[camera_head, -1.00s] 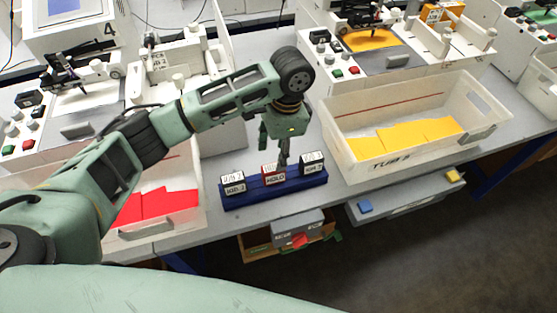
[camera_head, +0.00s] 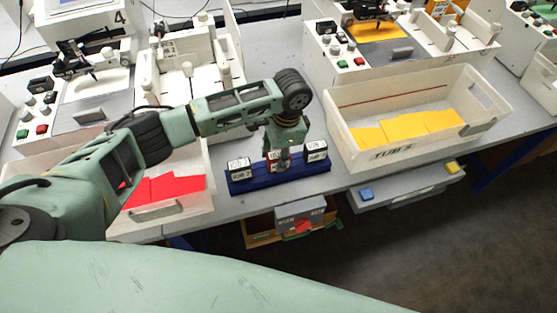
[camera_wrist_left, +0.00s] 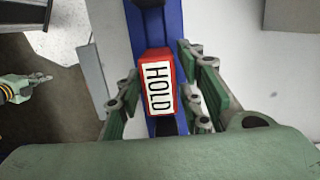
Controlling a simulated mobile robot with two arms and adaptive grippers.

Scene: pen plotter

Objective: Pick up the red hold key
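The red hold key (camera_wrist_left: 157,88), with a white HOLD label, stands in the middle slot of a blue rack (camera_head: 245,186). In the head view the key (camera_head: 273,162) is partly covered by my left gripper (camera_head: 282,158), which is lowered over it. In the left wrist view my left gripper (camera_wrist_left: 160,98) is open, with one finger on each side of the key. A gap shows between the key and the fingers on both sides. At the left edge of that view a small green gripper (camera_wrist_left: 22,87), apparently my right one, hangs far off; its opening is unclear.
White-labelled keys stand to the left (camera_head: 238,168) and right (camera_head: 315,151) of the hold key in the rack. A tub with yellow sheets (camera_head: 490,125) is at the right, and one with red sheets (camera_head: 180,208) at the left. The table's front edge is close to the rack.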

